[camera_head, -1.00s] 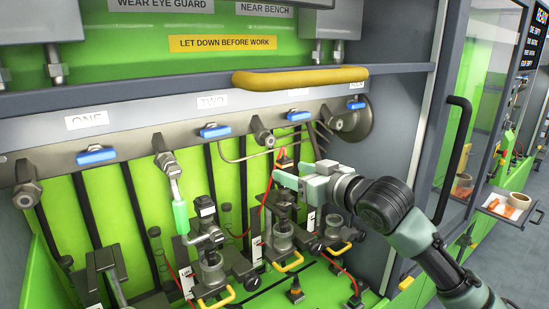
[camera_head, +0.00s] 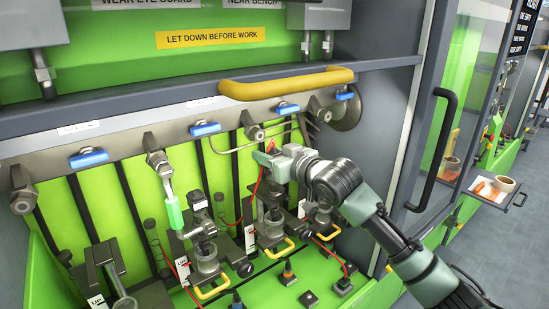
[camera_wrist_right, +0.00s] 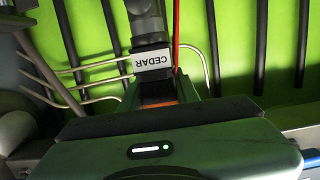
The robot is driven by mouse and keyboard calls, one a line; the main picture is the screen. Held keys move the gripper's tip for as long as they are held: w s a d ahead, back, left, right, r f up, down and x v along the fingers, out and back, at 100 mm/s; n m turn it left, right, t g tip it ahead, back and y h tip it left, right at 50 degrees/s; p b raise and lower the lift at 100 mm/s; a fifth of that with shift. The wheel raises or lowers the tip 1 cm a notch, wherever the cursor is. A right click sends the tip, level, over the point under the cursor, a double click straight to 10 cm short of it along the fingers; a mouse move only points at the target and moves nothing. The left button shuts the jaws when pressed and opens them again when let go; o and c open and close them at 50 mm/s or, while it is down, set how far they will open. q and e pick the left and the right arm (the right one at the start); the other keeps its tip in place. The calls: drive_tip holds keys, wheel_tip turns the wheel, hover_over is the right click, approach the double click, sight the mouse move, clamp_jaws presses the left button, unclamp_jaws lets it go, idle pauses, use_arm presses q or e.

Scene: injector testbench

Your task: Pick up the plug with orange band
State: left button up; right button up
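In the head view a dark plug with an orange band (camera_head: 288,273) stands on the bench floor, below my right gripper and apart from it. My right gripper (camera_head: 266,157) is raised at the middle injector, near a red cable and a small red-orange part (camera_head: 255,132). In the right wrist view a dark connector labelled CEDAR (camera_wrist_right: 152,60) is just beyond the gripper body, with an orange patch (camera_wrist_right: 158,100) below its label. My left gripper is out of view.
Injectors with yellow handles (camera_head: 213,289) line the bench. Other plugs stand in front, one bluish (camera_head: 237,301) and one dark (camera_head: 309,299). A yellow rail (camera_head: 287,83) runs above. A glass door with a black handle (camera_head: 436,148) is at the right.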

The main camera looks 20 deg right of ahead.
clamp_jaws()
drive_tip(key=shift+d+r+b, duration=0.1)
drive_tip(key=shift+r+b, duration=0.2)
drive_tip(key=shift+b, duration=0.45)
wheel_tip(320, 180, up, 7)
drive_tip(key=b, duration=0.2)
drive_tip(key=f+b+v, duration=0.1)
drive_tip(key=b+v, duration=0.2)
drive_tip(key=v, duration=0.6)
drive_tip(key=f+b+v, duration=0.2)
drive_tip(key=b+v, duration=0.1)
drive_tip(key=v, duration=0.7)
drive_tip(key=shift+s+f, duration=0.3)
drive_tip(key=shift+s, duration=0.25)
